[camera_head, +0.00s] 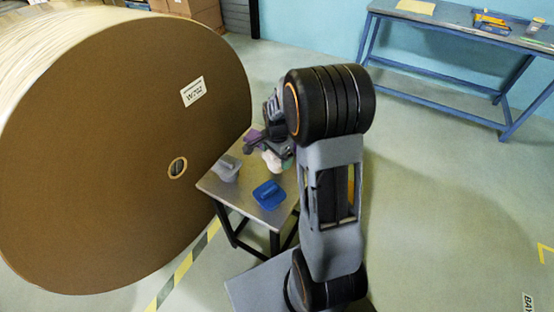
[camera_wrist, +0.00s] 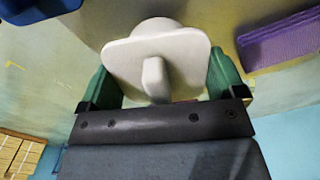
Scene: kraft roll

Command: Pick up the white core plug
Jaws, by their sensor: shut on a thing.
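The white core plug (camera_wrist: 155,55) has a square flange, a rounded nose and a small handle tab. In the wrist view it sits between the two green fingers of my gripper (camera_wrist: 160,72), which are shut on it. In the head view the white core plug (camera_head: 271,160) shows as a pale patch at the small table's far right side, partly hidden by my arm. I cannot tell whether it is touching the tabletop or held just above it.
A grey plug (camera_head: 227,168), a blue plug (camera_head: 268,194) and a purple plug (camera_head: 252,137) are on the small table (camera_head: 240,194). A large kraft roll (camera_head: 110,150) stands close at left. A blue workbench (camera_head: 455,27) is along the back wall. Floor at right is clear.

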